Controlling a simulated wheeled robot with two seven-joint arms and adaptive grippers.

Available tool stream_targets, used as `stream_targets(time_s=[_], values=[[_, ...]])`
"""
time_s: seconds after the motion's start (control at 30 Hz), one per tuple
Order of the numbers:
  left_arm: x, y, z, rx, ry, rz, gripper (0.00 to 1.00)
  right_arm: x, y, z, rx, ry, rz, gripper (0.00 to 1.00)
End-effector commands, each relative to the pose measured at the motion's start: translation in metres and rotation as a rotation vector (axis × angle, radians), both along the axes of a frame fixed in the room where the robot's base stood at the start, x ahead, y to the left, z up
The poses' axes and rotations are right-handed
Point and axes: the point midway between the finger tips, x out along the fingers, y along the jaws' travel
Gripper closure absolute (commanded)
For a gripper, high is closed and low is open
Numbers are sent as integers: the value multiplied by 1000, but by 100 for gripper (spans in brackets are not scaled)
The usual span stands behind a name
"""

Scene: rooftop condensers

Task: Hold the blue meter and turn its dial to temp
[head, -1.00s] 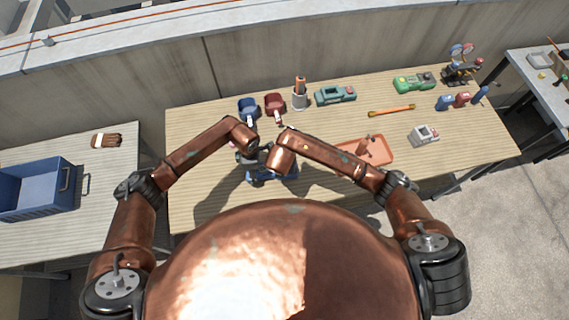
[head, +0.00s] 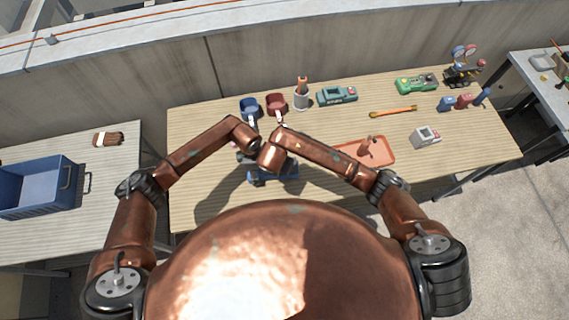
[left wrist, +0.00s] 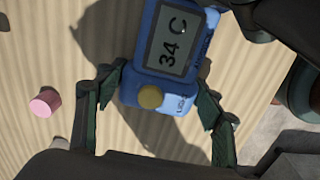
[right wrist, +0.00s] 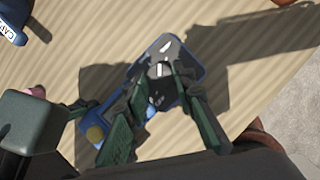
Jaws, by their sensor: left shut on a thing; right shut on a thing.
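The blue meter (head: 291,173) is at the front of the table, mostly hidden by my arms in the head view. In the left wrist view the meter (left wrist: 150,80) shows a grey display reading "34 C" and a round yellow button. My left gripper (left wrist: 160,97) is shut on the meter's body, one finger on each side of the button end. In the right wrist view the dark dial face (right wrist: 168,62) has white marks too small to read. My right gripper (right wrist: 157,88) is shut on the dial, its fingers hiding much of it.
A pink cylinder (left wrist: 45,102) stands beside the meter.

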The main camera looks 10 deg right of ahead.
Motion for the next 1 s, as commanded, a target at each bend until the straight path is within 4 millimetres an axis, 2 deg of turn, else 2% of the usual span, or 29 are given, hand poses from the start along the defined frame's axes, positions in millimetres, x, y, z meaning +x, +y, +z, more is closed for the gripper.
stream_targets(time_s=[0.3, 0.63, 0.77, 1.0], values=[[0, 1, 0, 1, 0, 0, 78, -1, 0, -1, -1, 2, 1, 58], [0, 1, 0, 1, 0, 1, 78, -1, 1, 4, 1, -1, 2, 58], [0, 1, 0, 1, 0, 1, 78, -6, 5, 20, 2, -3, 5, 58], [0, 1, 0, 1, 0, 1, 78, -24, 16, 70, 4, -3, 4, 58]])
